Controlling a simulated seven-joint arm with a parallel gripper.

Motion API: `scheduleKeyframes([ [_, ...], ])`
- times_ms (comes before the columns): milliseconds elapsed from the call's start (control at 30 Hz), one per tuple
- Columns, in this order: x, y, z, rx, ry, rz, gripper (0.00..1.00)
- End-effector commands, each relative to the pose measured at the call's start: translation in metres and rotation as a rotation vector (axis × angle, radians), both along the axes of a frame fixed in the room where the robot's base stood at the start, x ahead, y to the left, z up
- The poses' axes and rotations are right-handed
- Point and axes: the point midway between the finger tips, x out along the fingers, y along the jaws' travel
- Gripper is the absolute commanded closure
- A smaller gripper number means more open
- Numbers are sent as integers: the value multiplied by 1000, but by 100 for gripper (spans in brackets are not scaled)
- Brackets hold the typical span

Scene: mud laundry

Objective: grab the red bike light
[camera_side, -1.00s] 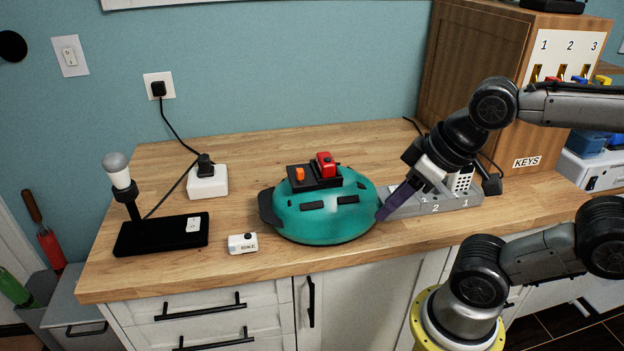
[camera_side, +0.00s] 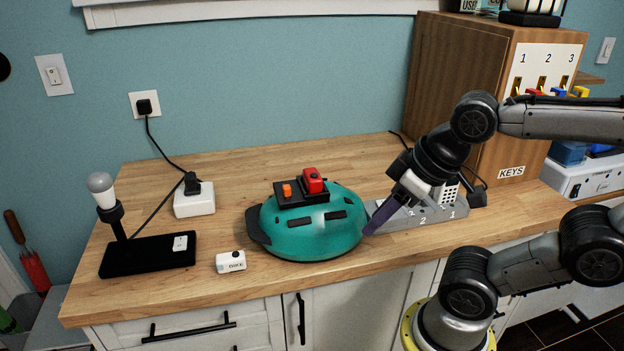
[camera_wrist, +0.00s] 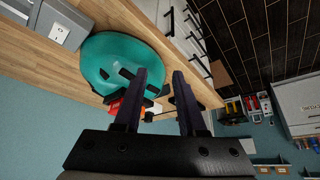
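The red bike light (camera_side: 312,180) sits on a black mount (camera_side: 292,196) on top of a teal helmet (camera_side: 310,238). The helmet rests on the wooden counter. In the wrist view the red light (camera_wrist: 114,107) is partly hidden behind the left finger, beside the helmet (camera_wrist: 118,55). My gripper (camera_side: 372,228) is low at the helmet's right side, its purple fingers pointing down-left. I cannot tell whether they touch the shell. In the wrist view my gripper (camera_wrist: 160,76) has its fingers apart with nothing held between them.
An orange block (camera_side: 287,190) is beside the light on the mount. A white BIKE tag (camera_side: 231,261), a lamp on a black base (camera_side: 148,256) and a white socket box (camera_side: 194,201) are left. A grey numbered holder (camera_side: 425,213) and wooden key cabinet (camera_side: 460,90) are right.

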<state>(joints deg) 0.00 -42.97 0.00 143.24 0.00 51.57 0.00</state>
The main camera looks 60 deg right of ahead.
Motion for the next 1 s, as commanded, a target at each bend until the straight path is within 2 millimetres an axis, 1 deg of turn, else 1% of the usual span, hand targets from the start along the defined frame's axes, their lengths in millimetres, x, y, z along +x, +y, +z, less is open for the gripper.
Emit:
scheduleKeyframes([
  [267,0,0,0,0,0,0,60],
  [367,0,0,0,0,0,0,44],
  [400,0,0,0,0,0,0,37],
  [467,0,0,0,0,0,0,27],
  [767,0,0,0,4,1,-8,27],
  [867,-6,0,0,27,33,-56,27],
  [933,-5,-1,16,50,39,-110,27],
  [1000,1,-3,35,71,59,-171,27],
])
